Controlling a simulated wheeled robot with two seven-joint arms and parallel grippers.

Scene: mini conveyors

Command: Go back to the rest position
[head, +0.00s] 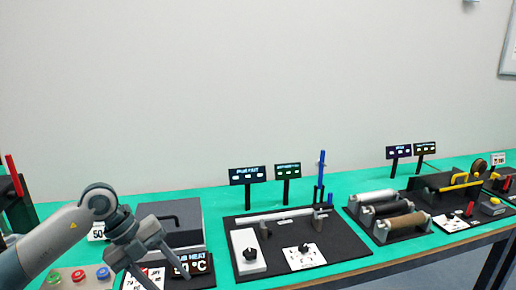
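My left gripper (171,280) is at the lower left of the head view, with its arm coming in from the left edge. Its two fingers are spread apart and point down to the right, with no object seen between them. My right gripper is not in view.
A green table (305,200) runs along a bare wall. Red, green and blue buttons (79,275) are at the lower left. A black station with dials (340,248) stands in the middle. Rollers (401,227) and a yellow-handled device (460,181) are at the right.

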